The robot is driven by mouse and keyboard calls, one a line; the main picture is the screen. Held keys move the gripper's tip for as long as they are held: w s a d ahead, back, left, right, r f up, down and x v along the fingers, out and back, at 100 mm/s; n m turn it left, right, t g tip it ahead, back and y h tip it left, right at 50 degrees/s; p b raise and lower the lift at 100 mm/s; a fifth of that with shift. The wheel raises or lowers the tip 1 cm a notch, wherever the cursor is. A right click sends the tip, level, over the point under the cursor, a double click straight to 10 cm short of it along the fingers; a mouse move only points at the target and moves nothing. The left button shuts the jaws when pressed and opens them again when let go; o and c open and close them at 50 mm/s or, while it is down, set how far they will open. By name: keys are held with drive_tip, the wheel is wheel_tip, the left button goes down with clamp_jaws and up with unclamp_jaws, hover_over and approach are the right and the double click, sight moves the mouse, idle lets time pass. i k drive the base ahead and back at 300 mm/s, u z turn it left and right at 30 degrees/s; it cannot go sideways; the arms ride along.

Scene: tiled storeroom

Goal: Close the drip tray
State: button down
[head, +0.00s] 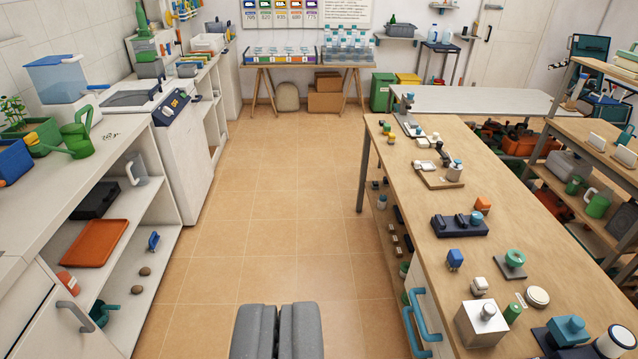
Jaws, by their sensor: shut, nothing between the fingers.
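My gripper (278,332) shows as two grey fingers at the bottom middle, side by side, shut and empty. It is over the tiled floor, apart from the furniture. I cannot single out a drip tray for certain. An orange tray (95,243) lies flat on an open shelf under the left counter. A white machine with a dark blue front panel (174,104) stands farther back on the left; no pulled-out tray shows on it.
The tiled floor (280,190) is clear between the left counter (40,195) and the wooden workbench (440,220) on the right. Blue handles (416,318) stick out from the workbench side. A grey handle (75,316) is on a left cabinet door. Cardboard boxes (325,98) stand at the back.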

sight(425, 165)
drive_tip(key=z, duration=0.1)
drive_tip(key=i, duration=2.5)
drive_tip(key=z, duration=0.4)
drive_tip(key=i, duration=0.95)
drive_tip(key=z, duration=0.25)
